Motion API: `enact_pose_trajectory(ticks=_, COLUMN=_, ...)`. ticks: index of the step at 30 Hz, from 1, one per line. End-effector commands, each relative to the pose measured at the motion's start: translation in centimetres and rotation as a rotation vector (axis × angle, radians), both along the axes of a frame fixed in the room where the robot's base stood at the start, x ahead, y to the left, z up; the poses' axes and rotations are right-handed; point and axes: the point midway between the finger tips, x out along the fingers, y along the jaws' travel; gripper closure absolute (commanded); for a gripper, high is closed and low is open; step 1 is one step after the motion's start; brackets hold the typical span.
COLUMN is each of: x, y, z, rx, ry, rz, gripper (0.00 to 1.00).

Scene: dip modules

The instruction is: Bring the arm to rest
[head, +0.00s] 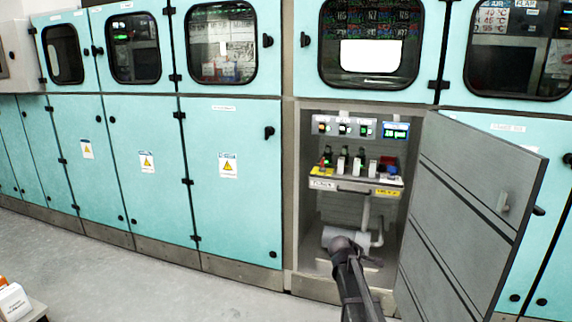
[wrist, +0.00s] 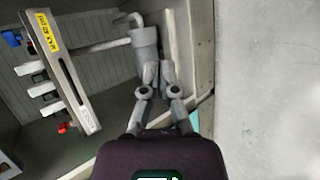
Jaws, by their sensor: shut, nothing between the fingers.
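My arm (head: 356,285) reaches up from the bottom of the head view to the front of the open cabinet bay (head: 312,225). Its dark rounded wrist end shows there, but the fingers cannot be made out. In the wrist view my gripper (wrist: 158,68) has its two grey fingers close together with nothing between them. The fingers overlap a grey cylinder with a pipe (wrist: 145,40) in the picture; I cannot tell whether they touch it.
The grey cabinet door (head: 470,200) stands open right of my arm. Inside the bay, a panel (head: 350,188) carries several levers, beneath lit indicators and a display (head: 395,130). Closed turquoise cabinets (head: 230,180) line the left.

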Motion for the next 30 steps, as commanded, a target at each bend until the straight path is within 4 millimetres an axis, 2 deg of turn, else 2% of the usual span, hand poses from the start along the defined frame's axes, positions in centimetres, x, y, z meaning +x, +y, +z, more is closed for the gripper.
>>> enact_pose_trajectory(ticks=1, x=-3.3, y=0.3, z=-0.7, rx=0.086, ry=0.005, rz=-0.068, gripper=1.0)
enact_pose_trajectory(ticks=6, x=-11.7, y=2.1, z=-3.5, rx=0.388, ry=0.045, rz=-0.326, gripper=1.0)
enact_pose_trajectory(ticks=9, x=-16.1, y=3.6, z=-4.6, rx=0.535, ry=0.082, rz=-0.47, gripper=1.0)
enact_pose_trajectory(ticks=12, x=-19.5, y=4.9, z=-5.2, rx=0.64, ry=0.12, rz=-0.582, gripper=1.0)
enact_pose_trajectory(ticks=18, x=-24.5, y=7.1, z=-5.8, rx=0.777, ry=0.189, rz=-0.748, gripper=1.0)
enact_pose_trajectory(ticks=25, x=-29.3, y=9.4, z=-5.8, rx=0.885, ry=0.269, rz=-0.9, gripper=1.0)
enact_pose_trajectory(ticks=30, x=-28.9, y=9.4, z=-4.1, rx=0.886, ry=0.271, rz=-0.905, gripper=1.0)
